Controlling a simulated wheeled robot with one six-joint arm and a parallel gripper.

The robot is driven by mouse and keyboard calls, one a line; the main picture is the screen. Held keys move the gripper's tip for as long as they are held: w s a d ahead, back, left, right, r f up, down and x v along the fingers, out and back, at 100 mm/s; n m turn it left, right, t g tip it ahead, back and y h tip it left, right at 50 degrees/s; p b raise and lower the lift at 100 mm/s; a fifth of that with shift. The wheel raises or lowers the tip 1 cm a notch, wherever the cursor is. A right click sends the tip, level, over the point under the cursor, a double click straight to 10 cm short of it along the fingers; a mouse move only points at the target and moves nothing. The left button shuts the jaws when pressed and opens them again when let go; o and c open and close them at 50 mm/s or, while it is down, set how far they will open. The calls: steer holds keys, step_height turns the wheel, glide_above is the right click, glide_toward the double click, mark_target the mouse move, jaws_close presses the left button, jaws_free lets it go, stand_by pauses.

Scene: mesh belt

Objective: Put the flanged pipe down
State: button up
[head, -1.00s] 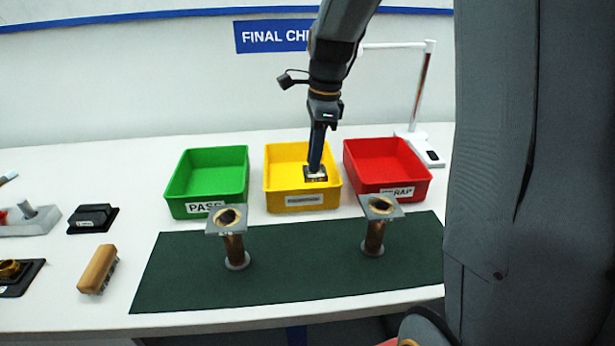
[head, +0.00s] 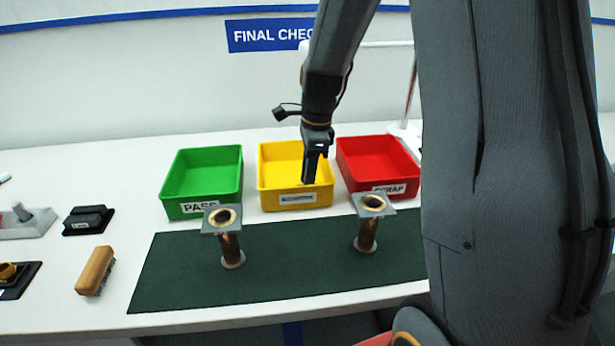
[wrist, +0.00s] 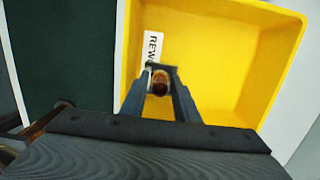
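A flanged pipe (wrist: 160,72) shows between my fingertips in the wrist view, over the yellow bin (wrist: 225,65). Its square grey flange meets both fingers, and a copper-coloured part shows at its middle. My gripper (head: 308,182) appears shut on it, fingers pointing down into the yellow bin (head: 266,180). In the head view the held pipe is hidden, apparently behind the bin's front wall. I cannot tell whether it touches the bin floor. Two similar flanged pipes stand upright on the green mat, one at left (head: 231,244) and one at right (head: 366,236).
The green PASS bin (head: 168,194) stands left of the yellow bin and the red SCRAP bin (head: 400,192) right. The dark green mat (head: 290,282) lies in front. A wooden brush (head: 95,270) and a black block (head: 88,219) lie at left.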

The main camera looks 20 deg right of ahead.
steer(key=shift+o, duration=0.4)
steer(key=shift+r, duration=0.1)
step_height(320, 180, up, 12)
steer(key=d+b, duration=0.1)
steer(key=b, duration=0.1)
steer(key=shift+s+d, duration=0.15)
steer(key=shift+d, duration=0.05)
stand_by(0.3)
